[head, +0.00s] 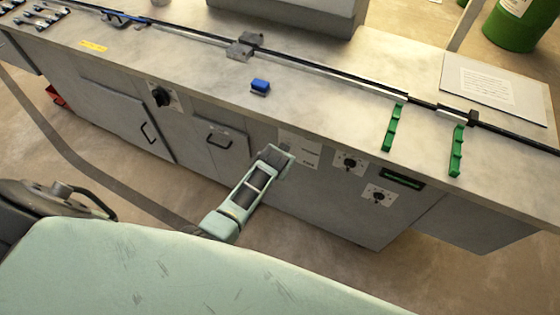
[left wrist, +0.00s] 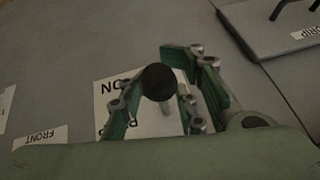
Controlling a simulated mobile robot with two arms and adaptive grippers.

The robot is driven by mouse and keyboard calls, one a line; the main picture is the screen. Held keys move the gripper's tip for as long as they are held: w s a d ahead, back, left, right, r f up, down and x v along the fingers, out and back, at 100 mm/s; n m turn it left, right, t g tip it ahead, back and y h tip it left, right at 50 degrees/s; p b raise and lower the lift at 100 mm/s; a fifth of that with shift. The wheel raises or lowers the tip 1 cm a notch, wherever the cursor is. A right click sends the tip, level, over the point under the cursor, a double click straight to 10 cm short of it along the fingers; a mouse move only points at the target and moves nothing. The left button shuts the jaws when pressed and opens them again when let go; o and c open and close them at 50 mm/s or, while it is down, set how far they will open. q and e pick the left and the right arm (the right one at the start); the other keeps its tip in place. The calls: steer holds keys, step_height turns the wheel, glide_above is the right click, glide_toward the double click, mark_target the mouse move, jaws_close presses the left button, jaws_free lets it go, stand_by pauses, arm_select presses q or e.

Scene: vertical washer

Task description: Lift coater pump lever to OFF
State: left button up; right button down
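The coater pump lever shows in the left wrist view as a round black knob (left wrist: 158,82) on a short pale stem. Behind it is a white label (left wrist: 142,118) with upside-down text that includes "ON". My left gripper (left wrist: 160,98) has its green jointed fingers on both sides of the knob, with white label showing between them. I see no clear grip, and contact with the knob cannot be told. In the head view my left wrist (head: 275,156) is at the cabinet front, beside a white label plate (head: 302,148); the lever is hidden there. My right gripper is in neither view.
The grey bench top (head: 330,95) overhangs the cabinet. Left of my wrist is a panel with a handle (head: 218,138); a black rotary switch (head: 161,97) is farther left. Two dial plates (head: 350,163) (head: 379,195) lie to the right. Open floor shows in front.

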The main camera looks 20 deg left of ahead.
arm_select(q)
steer(key=shift+r, duration=0.1)
steer(key=v, duration=1.2)
steer(key=shift+a, duration=0.1)
steer(key=shift+c, duration=0.4)
